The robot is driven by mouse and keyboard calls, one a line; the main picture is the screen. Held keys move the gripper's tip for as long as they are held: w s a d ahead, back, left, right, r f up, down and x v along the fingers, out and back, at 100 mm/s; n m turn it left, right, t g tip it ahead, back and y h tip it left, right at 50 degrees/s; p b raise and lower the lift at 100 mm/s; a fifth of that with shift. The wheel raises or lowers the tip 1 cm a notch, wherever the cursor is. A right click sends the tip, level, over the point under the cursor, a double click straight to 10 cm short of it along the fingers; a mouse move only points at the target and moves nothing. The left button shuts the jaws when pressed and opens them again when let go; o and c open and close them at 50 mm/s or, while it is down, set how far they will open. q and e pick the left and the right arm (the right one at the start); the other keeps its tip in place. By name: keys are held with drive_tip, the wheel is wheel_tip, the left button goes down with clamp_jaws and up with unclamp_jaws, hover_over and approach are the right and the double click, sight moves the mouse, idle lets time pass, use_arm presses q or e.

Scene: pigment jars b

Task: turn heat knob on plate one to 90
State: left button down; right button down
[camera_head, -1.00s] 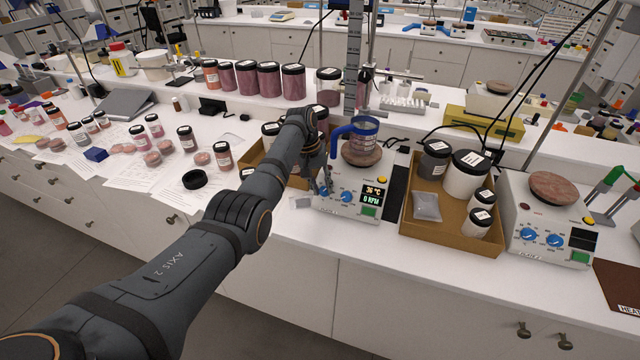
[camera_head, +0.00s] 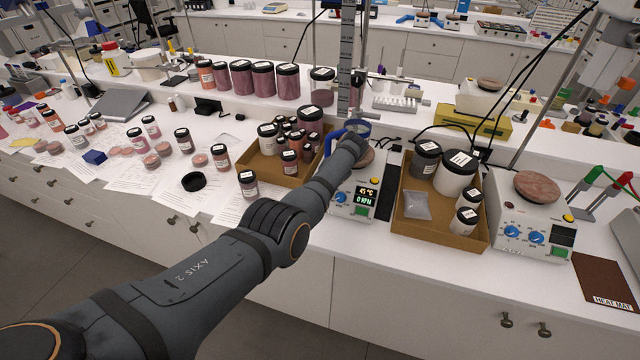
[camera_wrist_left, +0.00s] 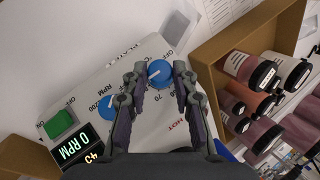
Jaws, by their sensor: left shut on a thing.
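Plate one (camera_head: 350,208) is a white hot plate whose display (camera_head: 366,195) reads 45 °C and 0 RPM. Its heat knob (camera_wrist_left: 160,73) is blue and shows in the left wrist view beside the number 70. My left gripper (camera_wrist_left: 161,76) has one finger on each side of this knob and is shut on it. The blue RPM knob (camera_wrist_left: 107,107) is to its left. In the head view my left arm hides the gripper and the heat knob. A beaker with a blue handle (camera_head: 333,137) shows behind my wrist. My right gripper is not in view.
A cardboard tray (camera_head: 262,166) of small jars stands left of plate one, close to my gripper. Another tray (camera_head: 455,240) with jars and a bag is on the right. A second hot plate (camera_head: 515,205) and a brown heat mat (camera_head: 606,277) lie farther right.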

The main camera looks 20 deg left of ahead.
use_arm(q)
drive_tip(key=m+y+p, duration=0.1)
drive_tip(key=m+t+y+p, duration=0.1)
drive_tip(key=shift+s+d+m, duration=0.2)
drive_tip(key=shift+d+m, duration=0.05)
drive_tip(key=shift+m, duration=0.15)
drive_tip(key=shift+s+f+m+t+y+p, duration=0.15)
drive_tip(key=shift+f+m+t+y+p, duration=0.15)
drive_tip(key=shift+m+t+y+p, duration=0.55)
drive_tip(key=shift+m, duration=0.45)
drive_tip(key=c, duration=1.1)
unclamp_jaws()
drive_tip(key=shift+o, duration=0.2)
